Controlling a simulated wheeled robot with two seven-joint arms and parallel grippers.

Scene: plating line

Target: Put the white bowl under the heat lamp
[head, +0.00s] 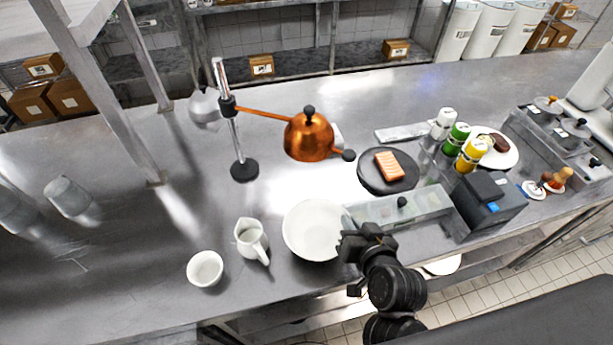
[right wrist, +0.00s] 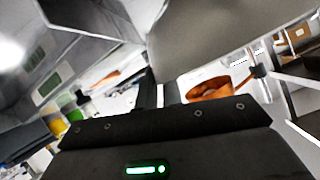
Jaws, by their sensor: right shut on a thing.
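The large white bowl (head: 312,228) is near the front edge of the steel counter, upright. My right gripper (head: 350,243) is at its right rim, shut on it. In the right wrist view the bowl's pale side (right wrist: 210,38) fills the upper middle, right at the fingers (right wrist: 158,95). I cannot tell whether the bowl touches the counter. The heat lamp has a copper shade (head: 308,138) on an arm from a chrome post with a black base (head: 244,170). The shade hangs behind the bowl and also shows in the wrist view (right wrist: 210,89). My left gripper is not in view.
A white jug (head: 250,238) and a small white bowl (head: 205,268) stand left of the large bowl. A dark plate with salmon (head: 389,168), squeeze bottles (head: 457,138) and a clear-lidded container (head: 402,207) are to the right. Counter between bowl and lamp looks clear.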

